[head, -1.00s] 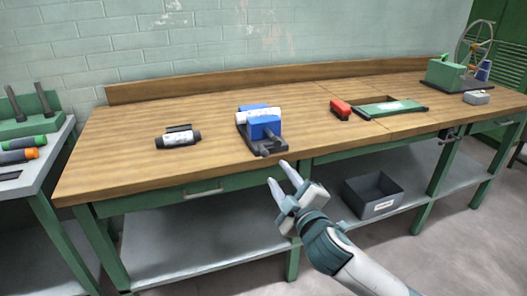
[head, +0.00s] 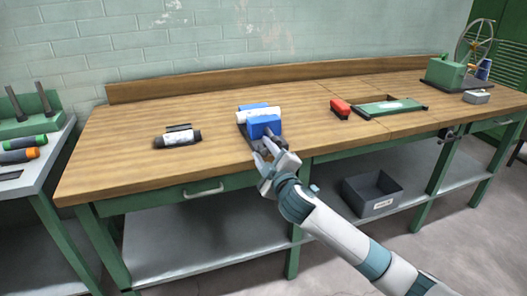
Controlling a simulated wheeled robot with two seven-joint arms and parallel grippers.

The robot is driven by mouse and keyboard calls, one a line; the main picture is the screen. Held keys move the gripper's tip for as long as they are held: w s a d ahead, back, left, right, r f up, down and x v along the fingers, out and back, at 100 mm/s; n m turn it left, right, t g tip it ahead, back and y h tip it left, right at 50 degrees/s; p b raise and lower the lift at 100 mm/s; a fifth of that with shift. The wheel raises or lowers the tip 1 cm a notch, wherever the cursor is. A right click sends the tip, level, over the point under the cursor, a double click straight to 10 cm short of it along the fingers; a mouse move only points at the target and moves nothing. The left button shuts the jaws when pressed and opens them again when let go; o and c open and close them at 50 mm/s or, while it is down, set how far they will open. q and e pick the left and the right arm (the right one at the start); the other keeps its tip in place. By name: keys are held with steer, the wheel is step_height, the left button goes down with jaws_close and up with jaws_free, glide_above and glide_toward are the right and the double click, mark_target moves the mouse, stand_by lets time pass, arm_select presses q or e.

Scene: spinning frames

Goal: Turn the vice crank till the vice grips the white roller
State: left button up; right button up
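The blue vice (head: 265,126) stands on the wooden workbench near its front edge. The white roller (head: 258,114) lies between its blue jaws; I cannot tell whether both jaws touch it. The crank at the vice's front is hidden behind my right gripper (head: 261,151). That gripper is at the front of the vice, its fingertips by the crank end. Its fingers look apart, but whether they are around the crank cannot be made out. My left gripper is not in view.
A black cylinder with a white label (head: 178,138) lies left of the vice. A dark bin (head: 372,193) sits on the lower shelf. The bench between vice and red block is clear.

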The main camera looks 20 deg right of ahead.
steer(key=shift+c, duration=0.6)
jaws_close()
steer(key=shift+f, duration=0.1)
